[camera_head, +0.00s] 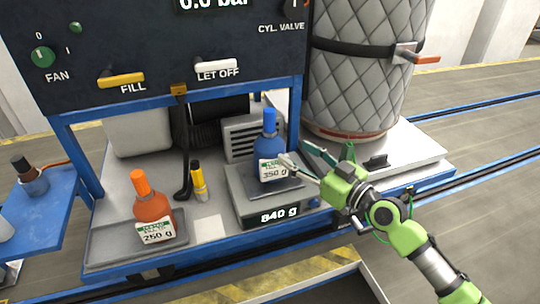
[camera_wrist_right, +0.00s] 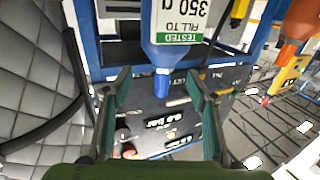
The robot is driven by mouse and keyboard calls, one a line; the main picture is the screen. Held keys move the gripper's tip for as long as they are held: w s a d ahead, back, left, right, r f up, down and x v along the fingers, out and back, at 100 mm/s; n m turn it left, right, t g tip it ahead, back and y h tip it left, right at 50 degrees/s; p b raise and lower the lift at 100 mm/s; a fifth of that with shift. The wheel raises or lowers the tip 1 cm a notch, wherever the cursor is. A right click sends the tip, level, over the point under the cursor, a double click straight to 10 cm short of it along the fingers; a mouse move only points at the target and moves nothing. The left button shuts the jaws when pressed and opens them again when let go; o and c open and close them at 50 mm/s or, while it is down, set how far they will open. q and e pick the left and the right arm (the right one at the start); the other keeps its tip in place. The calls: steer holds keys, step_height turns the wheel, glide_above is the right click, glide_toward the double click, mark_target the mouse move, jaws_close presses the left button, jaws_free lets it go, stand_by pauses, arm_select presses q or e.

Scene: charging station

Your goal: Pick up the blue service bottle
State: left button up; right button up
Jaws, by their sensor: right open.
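The blue service bottle (camera_head: 268,147) stands upright on the scale (camera_head: 243,189), which reads 840 g; its white label reads 350 g. My right gripper (camera_head: 297,154) is open just to the right of the bottle, its fingers pointing at it. In the right wrist view the picture is upside down: the blue bottle (camera_wrist_right: 176,24) shows at the top centre, its cap between the two open green fingers (camera_wrist_right: 159,92). Whether a finger touches it I cannot tell. My left gripper is not in view.
An orange bottle (camera_head: 152,205) stands in a tray at the left, near a yellow-capped marker (camera_head: 198,181). The control panel (camera_head: 160,50) overhangs the bench. A quilted cylinder (camera_head: 365,70) stands at the back right. A blue side shelf (camera_head: 45,205) is at far left.

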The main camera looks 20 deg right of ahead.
mark_target(276, 142)
steer(key=p+x, duration=0.1)
steer(key=x, duration=0.3)
steer(key=shift+w+a, duration=0.25)
steer(key=shift+w, duration=0.1)
steer(key=p+x, duration=0.1)
steer(key=x, duration=0.1)
steer(key=p+x, duration=0.1)
steer(key=x, duration=0.1)
steer(key=shift+w+a, duration=0.15)
steer(key=shift+a, duration=0.3)
steer(key=shift+w+a, duration=0.2)
steer(key=shift+w, duration=0.15)
steer(key=shift+f, duration=0.1)
jaws_close()
steer(key=shift+d, duration=0.1)
